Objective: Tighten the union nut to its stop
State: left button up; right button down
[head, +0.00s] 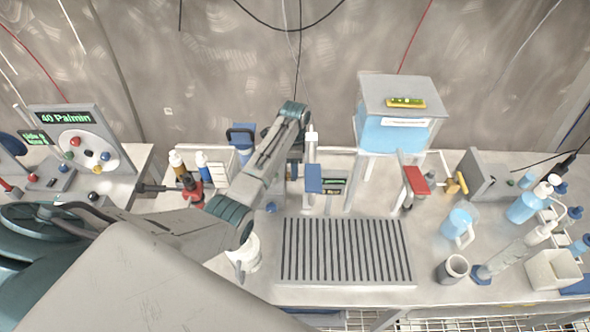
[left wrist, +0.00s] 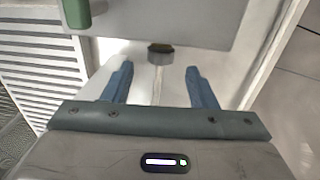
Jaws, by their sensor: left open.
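The union nut (left wrist: 160,53) looks like a short dark grey collar in the left wrist view. It sits on a thin pale pipe (left wrist: 157,86), just under a light grey panel. My left gripper (left wrist: 158,69) is open, its two blue fingers on either side of the pipe. The nut lies just beyond the fingertips, with clear gaps to both sides, and nothing is held. In the head view my left arm reaches over the bench and its fingers are mostly hidden behind the arm. I cannot make out the nut there. My right gripper is not in view.
A slatted drain grate (head: 346,251) lies at the bench's front middle. A blue water tank (head: 393,134) is at the back. Bottles and a jug (head: 459,225) crowd the right.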

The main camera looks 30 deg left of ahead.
pick_arm(q)
jog(key=shift+s+d+f+p, duration=0.1)
jog(key=shift+f+p, duration=0.25)
jog(key=shift+f, duration=1.85)
jog(key=shift+c, duration=0.2)
jog(key=c, duration=0.9)
